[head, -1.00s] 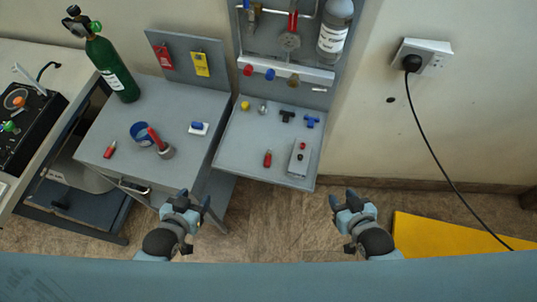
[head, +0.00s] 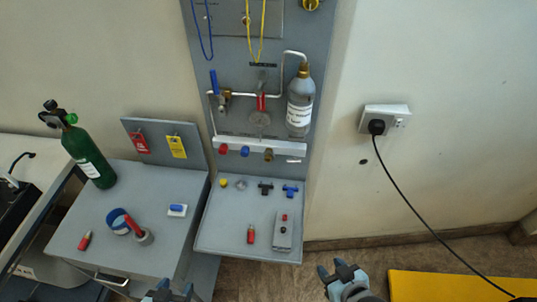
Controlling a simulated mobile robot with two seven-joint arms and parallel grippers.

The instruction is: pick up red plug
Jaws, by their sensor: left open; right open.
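I cannot tell for sure which red item is the plug. A small red cylinder with a darker tip (head: 250,235) lies on the grey shelf (head: 215,235). A round red piece (head: 223,149) sits at the left of the white rail (head: 262,147) on the panel, beside a blue and a brass one. Another red item with a pale tip (head: 85,240) lies on the left table. My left gripper (head: 168,288) is open at the bottom edge, partly cut off. My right gripper (head: 335,270) is open and empty, in front of and to the right of the shelf.
The shelf also holds a grey box (head: 284,232), black (head: 265,188) and blue (head: 290,190) fittings and a yellow piece (head: 223,184). A black cable (head: 410,215) hangs at right.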

